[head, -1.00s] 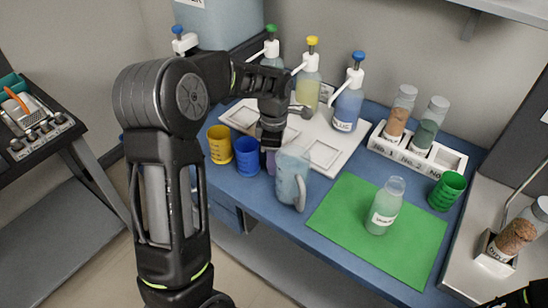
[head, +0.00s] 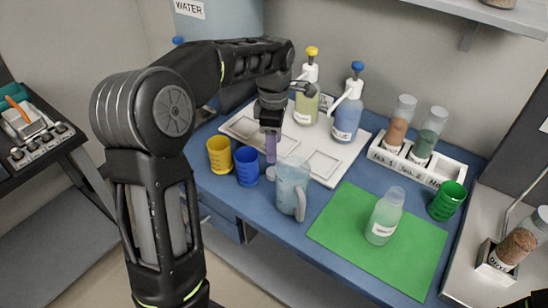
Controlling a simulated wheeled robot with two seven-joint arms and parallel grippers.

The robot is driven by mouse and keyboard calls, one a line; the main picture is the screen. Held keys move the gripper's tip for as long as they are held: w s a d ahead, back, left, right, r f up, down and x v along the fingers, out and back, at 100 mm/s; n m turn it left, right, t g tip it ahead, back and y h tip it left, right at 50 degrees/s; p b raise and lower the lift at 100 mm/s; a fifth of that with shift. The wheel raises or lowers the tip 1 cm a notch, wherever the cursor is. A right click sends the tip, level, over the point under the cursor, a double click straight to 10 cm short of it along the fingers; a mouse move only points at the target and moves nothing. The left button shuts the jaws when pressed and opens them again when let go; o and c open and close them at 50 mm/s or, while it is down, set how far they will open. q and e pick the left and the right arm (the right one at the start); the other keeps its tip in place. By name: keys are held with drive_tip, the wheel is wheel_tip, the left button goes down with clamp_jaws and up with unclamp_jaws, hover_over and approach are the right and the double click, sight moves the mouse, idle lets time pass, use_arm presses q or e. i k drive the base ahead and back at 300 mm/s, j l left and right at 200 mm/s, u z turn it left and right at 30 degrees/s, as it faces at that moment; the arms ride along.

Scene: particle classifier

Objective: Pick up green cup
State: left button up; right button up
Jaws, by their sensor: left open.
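The green cup (head: 447,201) stands upright on the blue table, right of the green mat and in front of the white vial rack. Nothing touches it in the head view. My left gripper (head: 271,127) points down over the left part of the table, far to the left of the green cup. It is open. A slim purple object (head: 271,149) shows just below it; whether they touch is hard to tell. My right gripper is out of view.
A yellow cup (head: 220,155), a blue cup (head: 246,166) and a pitcher (head: 292,190) stand near my left gripper. A clear bottle (head: 384,216) is on the green mat (head: 340,229). Pump bottles and the vial rack (head: 418,166) line the back.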

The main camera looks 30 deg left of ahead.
sight(451, 194)
drive_tip(key=k, duration=1)
